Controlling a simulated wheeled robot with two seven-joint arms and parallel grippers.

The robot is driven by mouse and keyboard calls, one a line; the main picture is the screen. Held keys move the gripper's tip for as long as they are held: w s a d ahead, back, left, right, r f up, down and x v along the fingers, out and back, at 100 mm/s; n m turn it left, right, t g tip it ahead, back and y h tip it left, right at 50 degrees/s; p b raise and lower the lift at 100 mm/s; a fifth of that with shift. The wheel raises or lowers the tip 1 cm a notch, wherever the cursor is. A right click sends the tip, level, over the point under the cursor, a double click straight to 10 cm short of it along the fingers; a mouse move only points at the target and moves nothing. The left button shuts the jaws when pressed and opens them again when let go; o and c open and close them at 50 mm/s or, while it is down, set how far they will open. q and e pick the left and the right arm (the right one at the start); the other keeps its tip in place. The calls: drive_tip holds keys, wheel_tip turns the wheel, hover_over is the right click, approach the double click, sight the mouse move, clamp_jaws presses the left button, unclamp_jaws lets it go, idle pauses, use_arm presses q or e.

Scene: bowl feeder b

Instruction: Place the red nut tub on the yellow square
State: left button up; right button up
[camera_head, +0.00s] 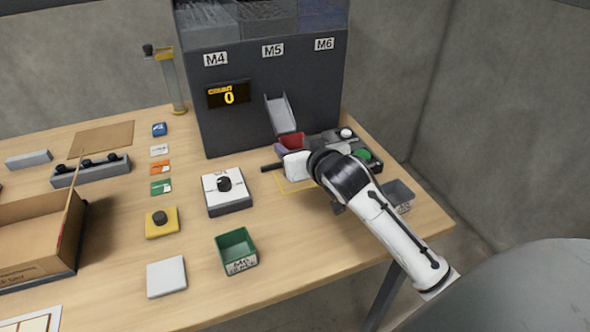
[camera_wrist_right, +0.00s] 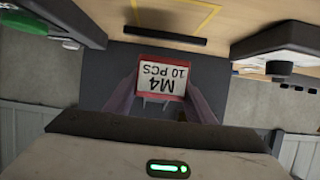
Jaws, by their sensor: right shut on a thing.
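The red nut tub (camera_head: 291,140) is below the metal chute of the dark feeder in the head view, partly hidden by my right gripper (camera_head: 288,151). In the right wrist view the red tub (camera_wrist_right: 175,58) shows its white label, "M4 10 PCS", upside down. The two fingers of my right gripper (camera_wrist_right: 163,98) are shut on it. I cannot tell whether it rests on the surface below or hangs just above it. The yellow square (camera_head: 284,191) is an outline on the table, partly covered by my right arm; part shows in the right wrist view (camera_wrist_right: 205,22). My left gripper is not in view.
The feeder (camera_head: 240,130) stands behind, its chute (camera_head: 281,114) close above the tub. A control box with a green button (camera_head: 361,154) and a grey tub (camera_head: 398,193) are to the right. A dial box (camera_head: 226,191) and green tub (camera_head: 237,248) stand left and front.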

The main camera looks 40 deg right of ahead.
drive_tip(key=shift+f+b, duration=0.35)
drive_tip(key=shift+f, duration=2.4)
drive_tip(key=shift+f, duration=0.15)
drive_tip(key=o, duration=1)
drive_tip(key=shift+r, duration=0.25)
drive_tip(key=v, duration=1.2)
drive_tip(key=shift+f+p, duration=0.1)
drive_tip(key=shift+p, duration=0.25)
